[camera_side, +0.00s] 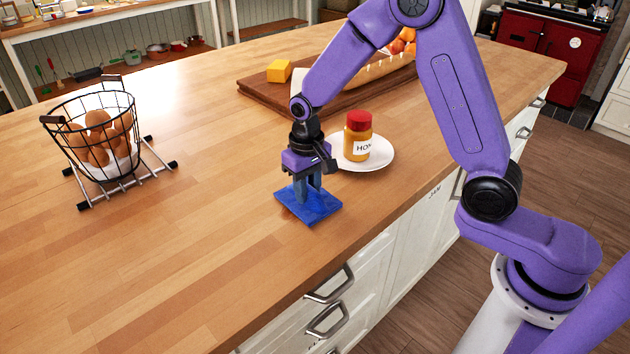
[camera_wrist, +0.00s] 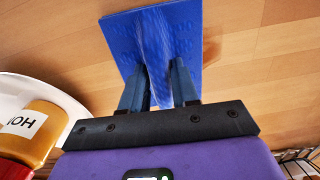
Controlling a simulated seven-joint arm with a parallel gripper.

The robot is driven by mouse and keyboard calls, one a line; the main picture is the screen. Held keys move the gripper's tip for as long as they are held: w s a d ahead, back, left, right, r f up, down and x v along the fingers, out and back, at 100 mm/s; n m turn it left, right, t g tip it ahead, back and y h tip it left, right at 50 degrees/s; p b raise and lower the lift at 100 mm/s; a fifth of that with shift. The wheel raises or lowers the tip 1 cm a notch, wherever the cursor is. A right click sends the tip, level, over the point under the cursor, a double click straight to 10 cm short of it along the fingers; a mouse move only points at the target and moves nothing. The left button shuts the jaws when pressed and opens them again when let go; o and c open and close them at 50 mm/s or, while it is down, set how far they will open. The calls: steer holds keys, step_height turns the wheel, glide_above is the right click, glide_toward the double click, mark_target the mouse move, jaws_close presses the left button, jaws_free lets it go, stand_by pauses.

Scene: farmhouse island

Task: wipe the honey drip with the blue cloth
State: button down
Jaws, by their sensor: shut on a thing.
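The blue cloth (camera_side: 309,207) lies flat on the wooden island top in the side view, with a pinched ridge in its middle. My gripper (camera_side: 308,193) points down and is shut on that ridge. In the wrist view the cloth (camera_wrist: 185,40) spreads out beyond the fingers, and my gripper's fingertips (camera_wrist: 158,85) hold its raised fold. A small amber-brown patch (camera_wrist: 212,48) shows at the cloth's right edge in the wrist view; I cannot tell whether it is honey or shadow. Any honey under the cloth is hidden.
A honey jar (camera_side: 357,137) with a red lid stands on a white plate (camera_side: 384,152) close behind my gripper. A wire basket of eggs (camera_side: 97,135) stands on a rack at the left. A board (camera_side: 262,90) with bread and cheese lies behind. The left front counter is clear.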

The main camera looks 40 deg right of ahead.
steer(key=shift+a+f, duration=0.15)
steer(key=shift+a, duration=3.5)
steer(key=shift+d, duration=5.3)
step_height(320, 180, up, 8)
